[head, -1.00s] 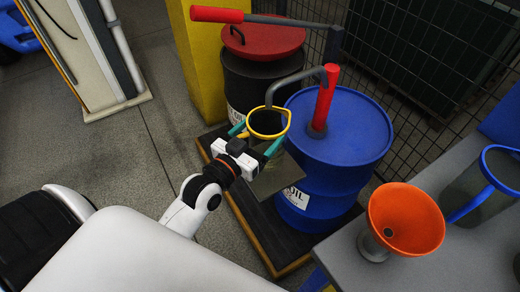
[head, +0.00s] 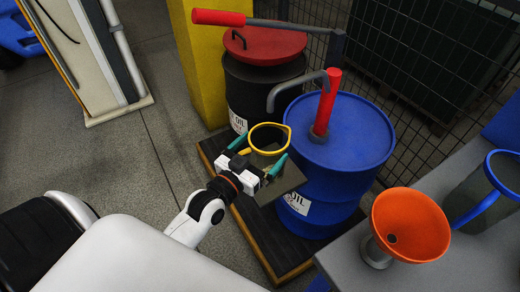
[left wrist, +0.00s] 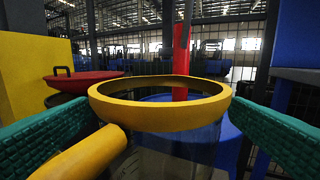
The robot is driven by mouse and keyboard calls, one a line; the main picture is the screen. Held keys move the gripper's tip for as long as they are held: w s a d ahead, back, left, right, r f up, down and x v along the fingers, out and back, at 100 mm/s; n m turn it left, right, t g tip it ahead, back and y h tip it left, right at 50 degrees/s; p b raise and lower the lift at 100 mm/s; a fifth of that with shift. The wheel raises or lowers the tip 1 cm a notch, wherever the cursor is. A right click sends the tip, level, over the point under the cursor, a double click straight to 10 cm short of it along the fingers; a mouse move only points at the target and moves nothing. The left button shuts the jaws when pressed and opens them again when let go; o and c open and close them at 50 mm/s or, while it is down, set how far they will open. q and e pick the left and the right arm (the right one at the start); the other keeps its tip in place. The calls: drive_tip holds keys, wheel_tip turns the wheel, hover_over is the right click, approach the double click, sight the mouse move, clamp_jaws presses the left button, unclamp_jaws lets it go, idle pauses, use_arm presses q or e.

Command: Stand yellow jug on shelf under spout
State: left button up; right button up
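The yellow jug (head: 254,149) has a yellow rim, a yellow handle and a see-through body. It is upright in front of the blue drum, and its rim also shows in the left wrist view (left wrist: 160,118). My left gripper (head: 263,147) has its green fingers on either side of the jug, seemingly against its walls. The grey shelf (head: 288,179) lies under and beside the jug; whether the jug's base touches it is hidden. The spout (head: 271,103) is a bent grey pipe whose end shows just beyond the rim. My right gripper is out of view.
The blue drum (head: 350,135) carries a pump with a red upright (head: 327,100). A dark drum with a red lid (head: 265,45) stands behind. An orange funnel (head: 410,222) and a blue-handled container (head: 475,205) are on the grey bench at right. Floor at left is clear.

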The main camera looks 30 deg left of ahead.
use_arm(q)
drive_tip(key=shift+s+r, duration=0.1)
drive_tip(key=shift+s+a, duration=0.85)
drive_tip(key=shift+s, duration=5)
drive_tip(key=s+f+g+y, duration=0.1)
drive_tip(key=s+f+g, duration=0.15)
drive_tip(key=f, duration=0.95)
drive_tip(key=s+f+g, duration=0.2)
drive_tip(key=f+g, duration=0.1)
drive_tip(key=f, duration=0.9)
drive_tip(key=s+f+g+y, duration=0.1)
drive_tip(key=s+f+g, duration=0.15)
drive_tip(key=f, duration=1.05)
drive_tip(key=s+f+g, duration=0.8)
drive_tip(key=s+f, duration=0.8)
drive_tip(key=s, duration=0.2)
drive_tip(key=shift+s+d+f+m+g+y+b, duration=0.3)
drive_tip(key=shift+d+f+m+g+b, duration=0.05)
drive_tip(key=shift+m+g, duration=0.05)
